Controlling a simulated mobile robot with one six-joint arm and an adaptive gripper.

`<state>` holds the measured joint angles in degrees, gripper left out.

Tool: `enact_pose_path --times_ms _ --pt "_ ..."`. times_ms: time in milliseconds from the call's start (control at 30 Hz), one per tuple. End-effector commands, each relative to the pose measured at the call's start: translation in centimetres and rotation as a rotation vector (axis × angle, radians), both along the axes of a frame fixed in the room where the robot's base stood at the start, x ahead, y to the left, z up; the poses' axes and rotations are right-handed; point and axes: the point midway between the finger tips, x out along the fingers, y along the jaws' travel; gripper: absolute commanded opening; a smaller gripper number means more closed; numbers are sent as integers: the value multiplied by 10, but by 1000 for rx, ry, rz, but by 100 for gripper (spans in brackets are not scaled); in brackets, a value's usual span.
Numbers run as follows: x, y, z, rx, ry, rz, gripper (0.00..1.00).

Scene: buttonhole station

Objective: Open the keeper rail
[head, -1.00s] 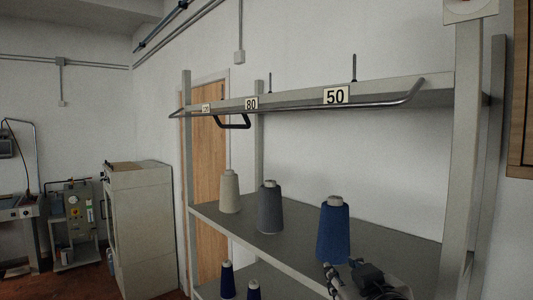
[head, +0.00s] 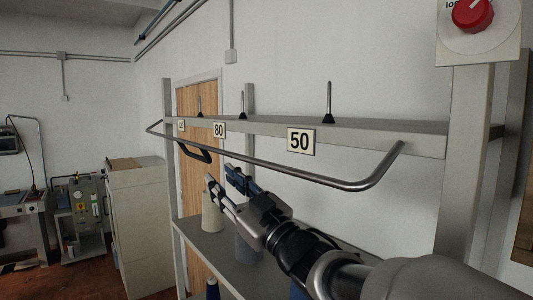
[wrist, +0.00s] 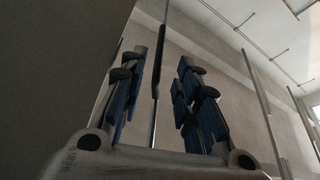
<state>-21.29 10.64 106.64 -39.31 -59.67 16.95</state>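The keeper rail (head: 285,172) is a grey metal bar with bent ends, running along the front of the top shelf beam. A black handle (head: 196,153) hangs from it near its left end. My gripper (head: 223,178) is open, its fingers pointing at the handle from the right and a little below, apparently just short of it. In the wrist view my gripper (wrist: 160,95) shows two spread fingers with blue pads. A dark upright bar (wrist: 158,60) shows between them, likely the handle seen edge-on. I see no contact with the fingers.
A red knob (head: 472,14) on a pale plate sits top right. Number plates 80 (head: 219,130) and 50 (head: 300,141) and upright pegs (head: 329,104) are on the beam. Cones, including a cream one (head: 212,212), stand on the shelf below, partly behind my arm.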

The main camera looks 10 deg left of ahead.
Motion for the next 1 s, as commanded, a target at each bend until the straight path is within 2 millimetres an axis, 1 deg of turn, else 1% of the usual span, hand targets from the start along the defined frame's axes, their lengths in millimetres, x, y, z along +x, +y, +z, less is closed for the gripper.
enact_pose_path --times_ms 33,100,300,500,667,933,967,1000 --pt "6 10 6 0 0 2 30" --pt "13 22 12 1 -1 3 30" --pt "35 55 27 1 1 0 30" --pt "50 77 37 1 -1 -1 30" --pt "55 85 40 1 0 -2 30" --pt "56 86 40 1 0 -2 30" --pt "56 86 40 1 0 -2 29" --pt "56 85 40 1 0 -2 26"
